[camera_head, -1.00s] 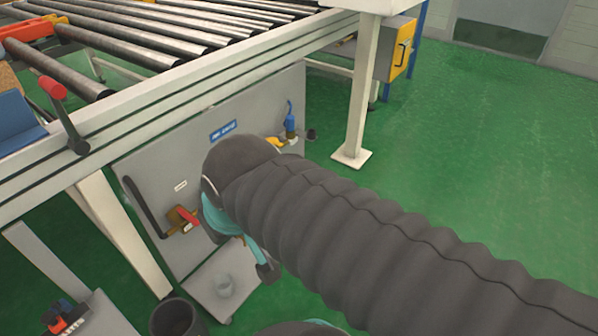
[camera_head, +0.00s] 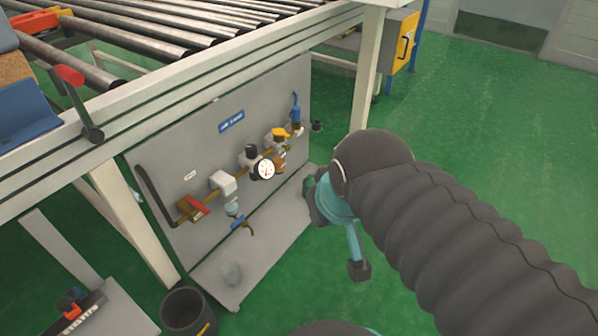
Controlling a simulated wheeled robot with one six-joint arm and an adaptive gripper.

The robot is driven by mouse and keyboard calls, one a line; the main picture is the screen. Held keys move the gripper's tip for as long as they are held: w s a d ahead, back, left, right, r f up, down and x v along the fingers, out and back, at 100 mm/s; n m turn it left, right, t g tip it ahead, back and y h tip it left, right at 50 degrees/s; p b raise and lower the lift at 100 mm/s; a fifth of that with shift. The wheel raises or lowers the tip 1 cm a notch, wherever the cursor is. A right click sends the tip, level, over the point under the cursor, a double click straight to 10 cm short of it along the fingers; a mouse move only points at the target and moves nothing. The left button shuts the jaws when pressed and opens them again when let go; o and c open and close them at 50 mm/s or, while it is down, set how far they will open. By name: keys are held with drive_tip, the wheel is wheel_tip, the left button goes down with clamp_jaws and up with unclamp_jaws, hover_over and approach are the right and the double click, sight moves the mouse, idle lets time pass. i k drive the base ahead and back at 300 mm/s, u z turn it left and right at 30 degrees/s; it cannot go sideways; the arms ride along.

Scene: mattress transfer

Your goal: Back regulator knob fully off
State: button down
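The regulator (camera_head: 247,160) is on the grey panel below the conveyor, with a black knob (camera_head: 251,149) on top and a round white gauge (camera_head: 266,169) at its front. How far the knob is turned cannot be read, and the gauge needle is too small to tell. A red-handled valve (camera_head: 196,206) is at the left end of the brass line. A yellow part (camera_head: 279,134) and a blue-topped fitting (camera_head: 296,115) are at the right end. My arm's end is right of the panel, apart from the regulator.
The grey panel (camera_head: 185,150) stands under the roller conveyor, whose pale side rail (camera_head: 190,85) overhangs it. A white leg (camera_head: 367,70) stands to the right. A dark bin (camera_head: 184,310) is at the lower front. Green floor (camera_head: 500,140) is open at right.

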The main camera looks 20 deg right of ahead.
sight(252, 151)
drive_tip(key=z, duration=0.1)
drive_tip(key=k, duration=0.85)
drive_tip(key=u, duration=0.55)
